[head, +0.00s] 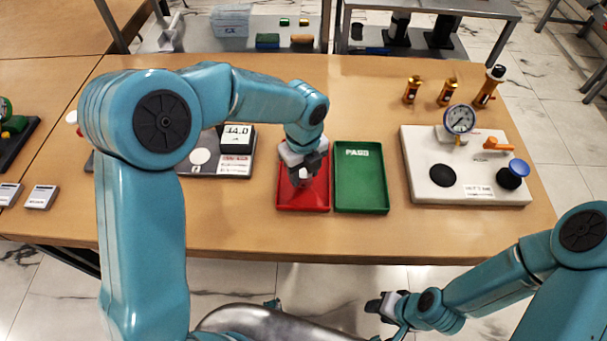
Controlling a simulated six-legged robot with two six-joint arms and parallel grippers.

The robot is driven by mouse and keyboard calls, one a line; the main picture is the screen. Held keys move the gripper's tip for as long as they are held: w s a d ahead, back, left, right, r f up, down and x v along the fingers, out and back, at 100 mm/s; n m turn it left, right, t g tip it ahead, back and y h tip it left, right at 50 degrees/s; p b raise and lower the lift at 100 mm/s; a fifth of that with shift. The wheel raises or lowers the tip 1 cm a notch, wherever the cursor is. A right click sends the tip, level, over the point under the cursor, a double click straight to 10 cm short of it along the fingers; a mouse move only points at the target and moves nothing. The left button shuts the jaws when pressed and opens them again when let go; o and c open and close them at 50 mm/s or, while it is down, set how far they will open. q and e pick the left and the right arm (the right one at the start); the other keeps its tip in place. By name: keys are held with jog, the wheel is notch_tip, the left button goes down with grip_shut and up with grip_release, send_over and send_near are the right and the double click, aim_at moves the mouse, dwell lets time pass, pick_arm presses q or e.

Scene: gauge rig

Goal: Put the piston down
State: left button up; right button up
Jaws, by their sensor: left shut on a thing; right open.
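My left gripper (304,168) hangs over the red tray (290,204), pointing down. It is shut on the piston, which is mostly hidden by the gripper; only a small pale and dark bit shows between the fingers. I cannot tell whether the piston touches the tray floor. My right gripper (378,307) is open and empty, low in front of the table's front edge.
The green tray (361,178) marked PASS is empty, right beside the red one. A white gauge rig (466,192) with a dial, an orange lever and a blue knob stands to the right. Brass fittings (447,93) stand behind. A scale with a display (237,139) is left.

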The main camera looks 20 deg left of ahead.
aim_at(303, 171)
pick_arm(q)
jog(key=shift+f, duration=0.9)
jog(key=o, duration=1.1)
jog(key=shift+f, duration=0.15)
jog(key=shift+r, duration=0.35)
notch_tip(303, 171, up, 12)
jog(key=shift+f+p, duration=0.1)
jog(key=shift+p, duration=0.6)
